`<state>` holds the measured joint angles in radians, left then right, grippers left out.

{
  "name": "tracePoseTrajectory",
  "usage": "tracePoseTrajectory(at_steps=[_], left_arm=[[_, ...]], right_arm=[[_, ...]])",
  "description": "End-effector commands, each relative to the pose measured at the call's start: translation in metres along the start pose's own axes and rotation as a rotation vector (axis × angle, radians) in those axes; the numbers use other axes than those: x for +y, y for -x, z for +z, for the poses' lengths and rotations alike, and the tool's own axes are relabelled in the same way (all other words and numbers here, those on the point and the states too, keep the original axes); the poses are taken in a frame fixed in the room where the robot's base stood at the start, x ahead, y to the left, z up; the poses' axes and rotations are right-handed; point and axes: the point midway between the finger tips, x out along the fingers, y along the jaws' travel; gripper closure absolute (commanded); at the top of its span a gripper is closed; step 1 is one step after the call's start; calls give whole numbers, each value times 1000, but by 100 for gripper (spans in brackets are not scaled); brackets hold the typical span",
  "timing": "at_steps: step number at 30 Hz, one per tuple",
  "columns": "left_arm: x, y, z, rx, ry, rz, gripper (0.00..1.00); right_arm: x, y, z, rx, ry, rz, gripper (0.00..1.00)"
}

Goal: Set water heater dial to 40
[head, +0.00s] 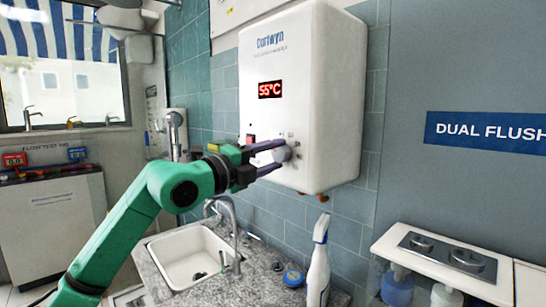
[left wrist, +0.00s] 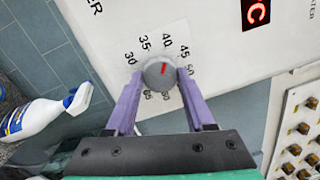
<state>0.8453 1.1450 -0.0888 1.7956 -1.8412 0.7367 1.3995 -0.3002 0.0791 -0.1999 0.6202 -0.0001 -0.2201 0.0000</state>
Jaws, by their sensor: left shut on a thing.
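The white water heater (head: 311,90) hangs on the tiled wall, its red display (head: 270,89) reading 55°C. Its round grey dial (head: 282,154) sits low on the front face. In the left wrist view the dial (left wrist: 155,77) has a short red mark on its right half; the exact number it points to is hard to tell. Printed numbers 30, 35, 40, 45 and 50 ring its upper side; lower ones are partly hidden. My left gripper (head: 277,156) has its two purple fingers on either side of the dial and is shut on it. My right gripper is not in view.
Below the heater are a sink (head: 193,262) with a tap (head: 233,225) and a white spray bottle (head: 318,270) on the counter. A white shelf (head: 385,243) with a metal flush plate (head: 450,254) stands at right. Space directly before the heater's right half is clear.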

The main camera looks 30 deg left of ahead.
Motion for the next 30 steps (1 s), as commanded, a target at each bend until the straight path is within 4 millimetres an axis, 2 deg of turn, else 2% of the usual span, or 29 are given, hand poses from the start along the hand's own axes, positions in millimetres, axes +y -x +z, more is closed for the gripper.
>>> tracePoseTrajectory(at_steps=[9, 10, 11, 12, 23, 26, 30], left_arm=[[0, 0, 0, 1, 1, 1, 100], [0, 0, 0, 1, 1, 1, 35], [0, 0, 0, 1, 1, 1, 23], [0, 0, 0, 1, 1, 1, 16], [2, 4, 0, 0, 0, 1, 16], [6, 16, 0, -2, -2, 0, 16], [14, 51, -2, -4, -4, 2, 16]], right_arm=[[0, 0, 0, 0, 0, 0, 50], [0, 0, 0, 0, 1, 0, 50], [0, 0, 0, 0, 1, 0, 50], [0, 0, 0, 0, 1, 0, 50], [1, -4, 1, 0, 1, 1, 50], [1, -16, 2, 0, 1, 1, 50], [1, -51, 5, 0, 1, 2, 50]])
